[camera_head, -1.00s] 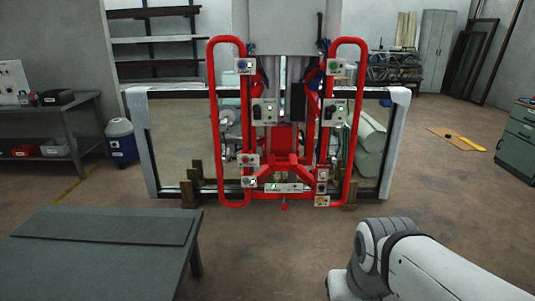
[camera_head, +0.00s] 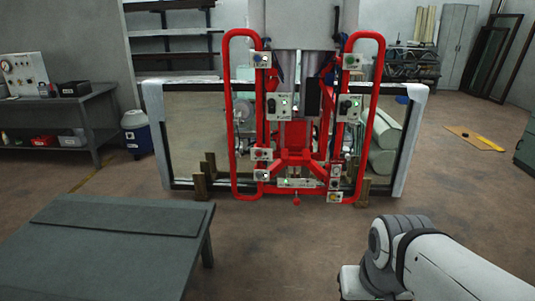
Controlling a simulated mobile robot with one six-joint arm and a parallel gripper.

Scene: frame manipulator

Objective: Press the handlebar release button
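The red frame manipulator (camera_head: 297,158) stands ahead in the middle of the view. It has two tall red looped handlebars, a left one (camera_head: 230,130) and a right one (camera_head: 375,110). Small pale boxes with coloured buttons are fixed to both bars, such as an upper left box (camera_head: 262,60) and an upper right box (camera_head: 351,61). More boxes sit lower down, including a left one (camera_head: 261,154). Which one is the release button is too small to tell. My white arm shows at the lower right, well short of the manipulator. My gripper is not in view.
A large framed pane (camera_head: 185,115) stands upright behind the manipulator on wooden blocks (camera_head: 200,187). A grey table (camera_head: 110,275) is at the lower left. A workbench (camera_head: 70,110) and blue-white cooler (camera_head: 137,133) stand farther left. The floor between me and the manipulator is clear.

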